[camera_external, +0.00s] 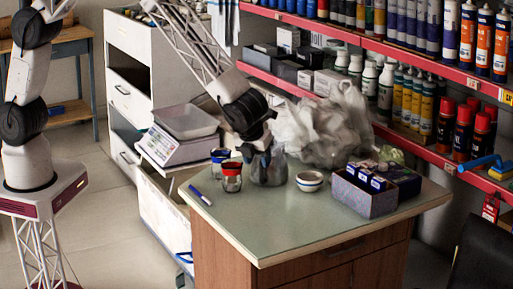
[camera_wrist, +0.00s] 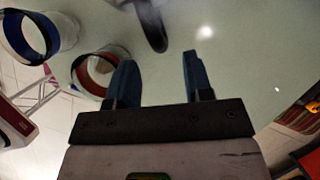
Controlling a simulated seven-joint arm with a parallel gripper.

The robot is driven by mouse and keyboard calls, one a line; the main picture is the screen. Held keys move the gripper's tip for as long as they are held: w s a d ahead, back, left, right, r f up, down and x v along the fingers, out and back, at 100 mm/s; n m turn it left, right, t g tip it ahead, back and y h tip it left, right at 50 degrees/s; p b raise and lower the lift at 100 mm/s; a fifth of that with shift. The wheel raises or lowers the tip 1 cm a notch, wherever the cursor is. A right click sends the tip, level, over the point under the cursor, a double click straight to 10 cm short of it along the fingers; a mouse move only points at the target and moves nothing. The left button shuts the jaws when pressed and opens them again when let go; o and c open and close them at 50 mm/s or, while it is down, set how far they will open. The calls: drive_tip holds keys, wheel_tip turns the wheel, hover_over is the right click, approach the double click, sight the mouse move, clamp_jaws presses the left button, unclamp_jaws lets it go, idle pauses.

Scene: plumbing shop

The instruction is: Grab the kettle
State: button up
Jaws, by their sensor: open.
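The kettle (camera_external: 270,175) appears as a grey, partly see-through vessel on the green-grey counter, between the red-rimmed jar and the small white bowl. My gripper (camera_external: 262,153) points down right at its top; whether they touch I cannot tell. In the wrist view my gripper (camera_wrist: 158,62) has its two blue fingers apart with nothing between them. A dark, rounded strip with a grey part (camera_wrist: 152,25) enters at the top edge there, perhaps the kettle's handle. Most of the kettle is out of the wrist view.
A red-rimmed jar (camera_external: 231,177) and a blue-rimmed jar (camera_external: 220,160) stand close on the left, and a bowl (camera_external: 310,181) on the right. A box of small packs (camera_external: 364,203) and a plastic bag (camera_external: 335,125) are further right.

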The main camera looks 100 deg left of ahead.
sight(260, 167)
drive_tip(key=shift+x, duration=2.55)
drive_tip(key=shift+w, duration=0.1)
clamp_jaws()
